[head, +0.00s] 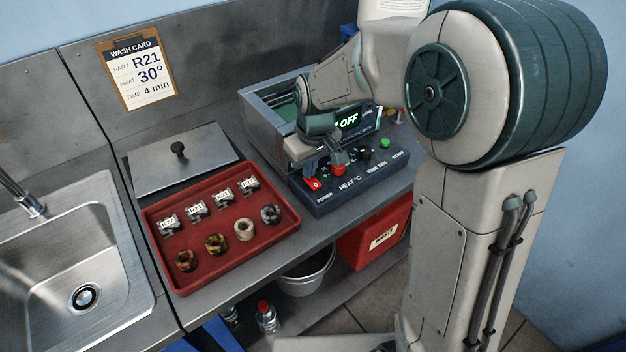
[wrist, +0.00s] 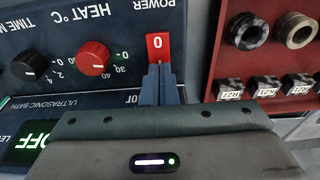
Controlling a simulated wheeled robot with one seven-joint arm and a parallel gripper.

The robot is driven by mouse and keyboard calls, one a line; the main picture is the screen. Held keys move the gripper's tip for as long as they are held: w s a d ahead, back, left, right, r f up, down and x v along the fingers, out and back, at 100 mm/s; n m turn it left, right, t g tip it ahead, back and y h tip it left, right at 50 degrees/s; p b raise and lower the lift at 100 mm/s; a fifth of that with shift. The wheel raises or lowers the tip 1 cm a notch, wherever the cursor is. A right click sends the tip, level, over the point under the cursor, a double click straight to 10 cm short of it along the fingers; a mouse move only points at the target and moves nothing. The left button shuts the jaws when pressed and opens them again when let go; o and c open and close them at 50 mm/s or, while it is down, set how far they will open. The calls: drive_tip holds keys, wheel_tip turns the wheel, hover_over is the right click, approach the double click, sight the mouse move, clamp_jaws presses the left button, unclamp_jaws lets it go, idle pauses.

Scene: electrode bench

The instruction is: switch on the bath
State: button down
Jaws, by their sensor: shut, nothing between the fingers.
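The ultrasonic bath (head: 257,97) stands at the back of the bench, its control panel facing front. Its display (head: 348,121) reads OFF, and the same display shows upside down in the wrist view (wrist: 32,141). The red power switch (wrist: 158,46) shows "0" and sits at the panel's left end in the head view (head: 313,184). My gripper (wrist: 160,68) is shut and empty. Its fingertips are right at the edge of the switch in the wrist view; I cannot tell whether they touch it.
The red heat knob (wrist: 93,57) and black time knob (wrist: 30,65) are beside the switch. A green start button (head: 384,143) is farther right. A red tray (head: 205,262) of rings and tags, a lid (head: 165,165) and a sink (head: 60,275) are left. A wash card (head: 136,75) hangs behind.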

drive_tip(key=shift+f, duration=0.25)
drive_tip(key=shift+r, duration=0.1)
drive_tip(key=shift+r+p, duration=2.4)
drive_tip(key=shift+r, duration=1.1)
drive_tip(key=s+d+r+m+t, duration=0.1)
drive_tip(key=s+d+r+m, duration=0.1)
drive_tip(key=s+d, duration=0.5)
drive_tip(key=s+d+r+m+t+h, duration=0.1)
drive_tip(key=s+d+r+m, duration=0.2)
drive_tip(key=s+d, duration=0.4)
drive_tip(key=s+m, duration=0.1)
drive_tip(key=s, duration=0.4)
drive_tip(key=shift+r+m, duration=0.15)
drive_tip(key=shift+m, duration=0.25)
